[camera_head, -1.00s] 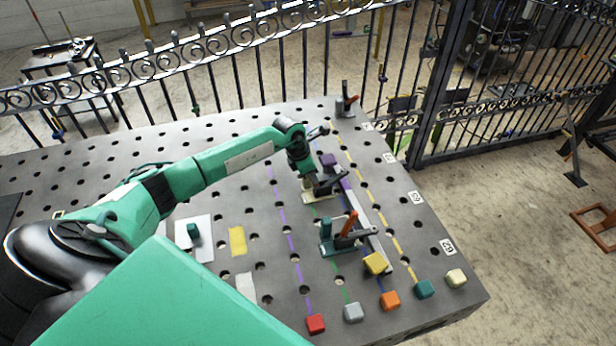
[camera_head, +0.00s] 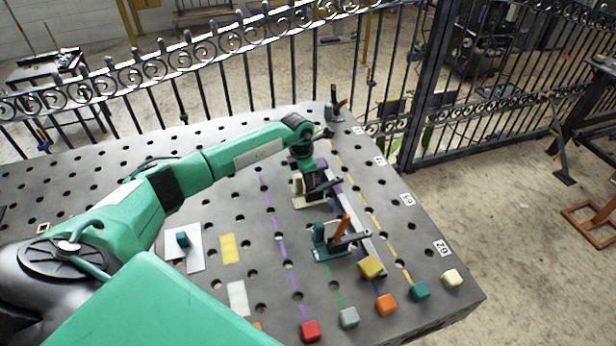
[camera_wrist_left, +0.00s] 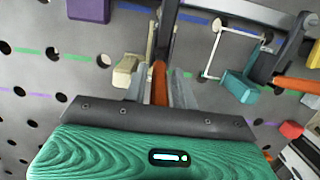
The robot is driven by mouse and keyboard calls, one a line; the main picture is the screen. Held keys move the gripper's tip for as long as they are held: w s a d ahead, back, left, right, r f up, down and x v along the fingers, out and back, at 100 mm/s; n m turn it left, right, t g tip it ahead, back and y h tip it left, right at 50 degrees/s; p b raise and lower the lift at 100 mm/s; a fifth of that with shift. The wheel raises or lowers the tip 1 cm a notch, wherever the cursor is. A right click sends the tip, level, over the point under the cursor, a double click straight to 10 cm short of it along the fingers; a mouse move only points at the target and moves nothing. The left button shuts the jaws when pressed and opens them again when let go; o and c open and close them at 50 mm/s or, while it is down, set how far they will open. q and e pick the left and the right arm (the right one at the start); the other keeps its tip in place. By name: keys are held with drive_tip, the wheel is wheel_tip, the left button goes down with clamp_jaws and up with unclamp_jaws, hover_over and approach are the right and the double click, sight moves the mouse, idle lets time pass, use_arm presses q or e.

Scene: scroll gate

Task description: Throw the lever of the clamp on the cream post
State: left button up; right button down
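The clamp on the cream post (camera_head: 297,184) stands on a cream base (camera_head: 312,203) on the perforated table. Its dark arm (camera_head: 326,187) points right in the head view. My left gripper (camera_head: 306,172) is over this clamp. In the left wrist view the clamp's orange lever (camera_wrist_left: 160,80) lies between the grey fingers (camera_wrist_left: 163,92), which appear closed on it from both sides. The cream post is just left of the fingers in that view (camera_wrist_left: 126,70). In the head view my gripper hides the lever. My right gripper is not in view.
A teal-post clamp (camera_head: 320,238) with a raised orange lever stands nearer the front; another clamp (camera_head: 335,108) stands at the far corner. A purple block (camera_wrist_left: 89,9) is near the gripper. Several coloured blocks, including a red one (camera_head: 310,331), line the front edge. A fence runs behind.

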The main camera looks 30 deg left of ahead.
use_arm(q)
drive_tip(key=shift+o, duration=0.7)
drive_tip(key=shift+r, duration=0.2)
drive_tip(key=r+b, duration=0.1)
drive_tip(key=r, duration=0.3)
drive_tip(key=s+a+r+b, duration=0.1)
drive_tip(key=r+b, duration=0.1)
drive_tip(key=r, duration=0.2)
drive_tip(key=r+b, duration=0.1)
drive_tip(key=r, duration=0.3)
drive_tip(key=shift+s+a+r+b, duration=0.15)
drive_tip(key=shift+s+b, duration=0.1)
drive_tip(key=shift+b, duration=0.15)
drive_tip(key=shift+s+r, duration=0.1)
drive_tip(key=shift+r, duration=0.35)
drive_tip(key=shift+f, duration=0.1)
